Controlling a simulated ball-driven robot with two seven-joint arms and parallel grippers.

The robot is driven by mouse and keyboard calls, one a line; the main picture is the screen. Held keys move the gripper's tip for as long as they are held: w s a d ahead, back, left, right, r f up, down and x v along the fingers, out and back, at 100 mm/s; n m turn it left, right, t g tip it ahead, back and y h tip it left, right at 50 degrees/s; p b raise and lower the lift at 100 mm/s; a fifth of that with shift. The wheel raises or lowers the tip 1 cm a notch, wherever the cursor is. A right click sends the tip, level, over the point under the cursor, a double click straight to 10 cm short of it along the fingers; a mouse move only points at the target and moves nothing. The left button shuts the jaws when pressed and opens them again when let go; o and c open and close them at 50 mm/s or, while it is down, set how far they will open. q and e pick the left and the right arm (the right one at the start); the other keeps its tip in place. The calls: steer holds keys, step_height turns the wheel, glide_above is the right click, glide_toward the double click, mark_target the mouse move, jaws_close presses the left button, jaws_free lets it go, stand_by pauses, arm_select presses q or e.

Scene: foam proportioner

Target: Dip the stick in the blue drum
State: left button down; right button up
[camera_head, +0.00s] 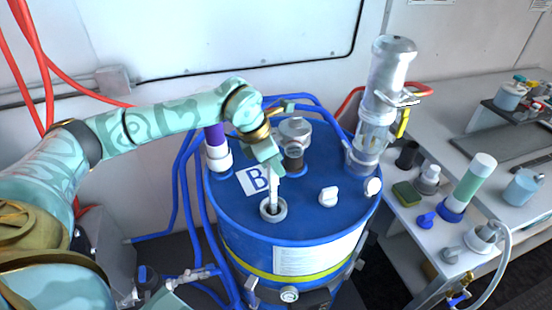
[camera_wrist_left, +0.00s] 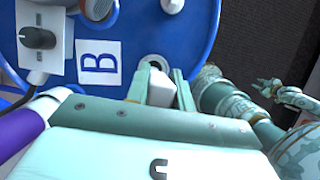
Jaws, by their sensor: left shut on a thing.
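The blue drum (camera_head: 312,214) stands upright in the middle of the head view, with a white label marked B on its lid. My left gripper (camera_head: 268,165) is above the lid, shut on the upper part of a white stick (camera_head: 273,190). The stick points down at the ringed opening (camera_head: 266,212) in the lid, and its lower end appears to be inside the ring; how deep is hidden. In the left wrist view the stick (camera_wrist_left: 160,89) sits between my left fingers (camera_wrist_left: 159,88), lined up with the opening (camera_wrist_left: 154,61). Patterned arm parts show at its right; I cannot make out the right gripper's jaws.
On the lid stand a clear cylinder (camera_head: 370,130), a metal-capped fitting (camera_head: 295,138), a white cap (camera_head: 328,196) and a purple-and-white fitting (camera_head: 217,150). Blue hoses run down the drum's left side. A bench with a green-and-white bottle (camera_head: 470,185) and jars is at right.

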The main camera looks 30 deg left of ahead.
mark_target(275, 177)
arm_select(q)
steer(key=shift+f+b, duration=1.4)
steer(key=shift+f, duration=1)
